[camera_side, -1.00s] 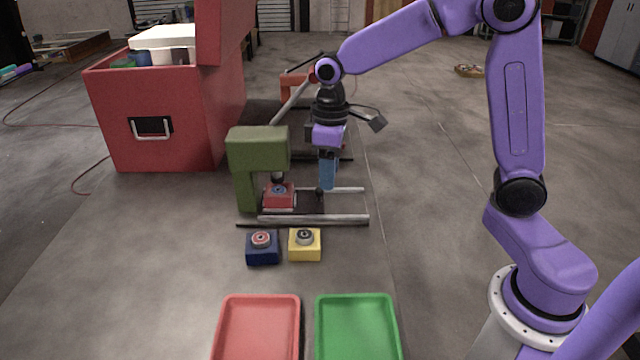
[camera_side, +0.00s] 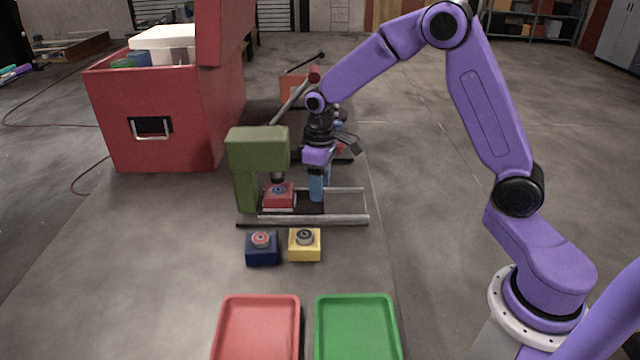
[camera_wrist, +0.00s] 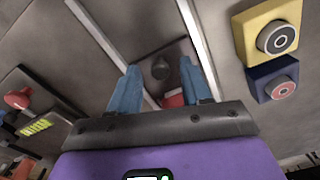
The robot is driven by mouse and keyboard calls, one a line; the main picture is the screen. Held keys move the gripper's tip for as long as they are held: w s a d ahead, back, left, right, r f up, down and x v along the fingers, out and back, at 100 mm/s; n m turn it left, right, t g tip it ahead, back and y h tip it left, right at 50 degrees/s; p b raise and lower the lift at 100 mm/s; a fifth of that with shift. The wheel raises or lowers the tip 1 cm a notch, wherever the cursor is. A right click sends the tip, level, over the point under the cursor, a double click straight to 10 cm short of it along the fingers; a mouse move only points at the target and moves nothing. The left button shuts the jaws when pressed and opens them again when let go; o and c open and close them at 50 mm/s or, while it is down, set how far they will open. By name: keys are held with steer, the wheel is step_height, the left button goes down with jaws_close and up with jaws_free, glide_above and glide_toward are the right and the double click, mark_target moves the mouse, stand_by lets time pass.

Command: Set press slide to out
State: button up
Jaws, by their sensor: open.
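The press slide (camera_side: 304,208) is a dark plate between two pale rails (camera_side: 340,220). Its left part, with a red block (camera_side: 279,196) on it, is under the head of the green press (camera_side: 257,150). My gripper (camera_side: 316,196) is open, fingers pointing down, low over the plate to the right of the red block. In the wrist view, a round dark knob (camera_wrist: 160,68) on the plate shows ahead of and between the blue fingertips (camera_wrist: 158,88). I cannot tell whether the fingers touch it. Part of the red block (camera_wrist: 174,98) also shows near the right finger.
A blue block (camera_side: 262,248) and a yellow block (camera_side: 305,245) stand in front of the rails. A red tray (camera_side: 260,299) and a green tray (camera_side: 355,299) lie nearer. A large red box (camera_side: 165,125) stands back left. The floor at right is clear except for my arm.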

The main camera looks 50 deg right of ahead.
steer(key=shift+f, duration=0.25)
steer(key=shift+c, duration=0.3)
jaws_close()
steer(key=s+d, duration=0.9)
steer(key=shift+s+d, duration=0.25)
steer(key=shift+d, duration=0.1)
steer(key=shift+o, duration=0.3)
jaws_free()
steer(key=shift+a+r, duration=0.1)
steer(key=shift+r, duration=0.45)
step_height(320, 180, up, 16)
steer(key=shift+r, duration=0.25)
